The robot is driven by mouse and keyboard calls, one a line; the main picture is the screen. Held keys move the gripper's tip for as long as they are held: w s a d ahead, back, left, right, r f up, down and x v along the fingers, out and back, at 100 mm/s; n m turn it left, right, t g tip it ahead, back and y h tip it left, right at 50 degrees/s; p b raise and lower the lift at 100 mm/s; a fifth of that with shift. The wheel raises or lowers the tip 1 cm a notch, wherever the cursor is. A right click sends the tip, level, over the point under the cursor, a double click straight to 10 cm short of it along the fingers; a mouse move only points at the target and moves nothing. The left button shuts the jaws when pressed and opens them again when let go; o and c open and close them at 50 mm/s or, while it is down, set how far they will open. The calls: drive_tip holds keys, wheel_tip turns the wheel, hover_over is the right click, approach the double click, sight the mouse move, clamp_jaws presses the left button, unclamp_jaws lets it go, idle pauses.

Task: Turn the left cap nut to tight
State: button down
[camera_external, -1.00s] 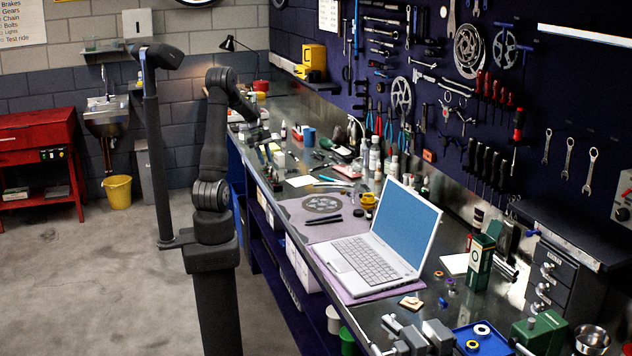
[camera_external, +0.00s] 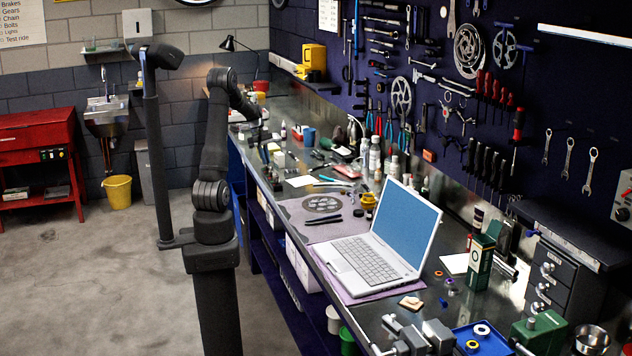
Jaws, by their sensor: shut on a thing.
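My gripper (camera_external: 262,146) is at the far part of the bench, beyond the laptop, low among small dark and light items. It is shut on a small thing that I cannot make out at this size. My forearm and wrist hide part of that spot. I cannot pick out the left cap nut or any other cap nut with certainty, nor read how far one is turned.
An open laptop (camera_external: 385,245) stands on a purple mat (camera_external: 292,206) nearer the camera. A blue cup (camera_external: 309,136) stands right of my gripper, and several bottles (camera_external: 375,155) stand along the tool wall. The floor (camera_external: 90,275) at left is clear.

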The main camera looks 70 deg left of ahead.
drive_tip(key=m+g, duration=0.1)
drive_tip(key=m, duration=0.1)
drive_tip(key=m+g, duration=0.1)
drive_tip(key=m, duration=0.2)
drive_tip(key=shift+w, duration=0.2)
drive_tip(key=shift+w+m+g, duration=0.15)
drive_tip(key=shift+m+g, duration=0.65)
drive_tip(key=shift+m, duration=1.6)
drive_tip(key=c, duration=1.5)
unclamp_jaws()
drive_tip(key=v, duration=1.7)
drive_tip(key=shift+w+a+r, duration=0.1)
drive_tip(key=shift+w+r, duration=0.05)
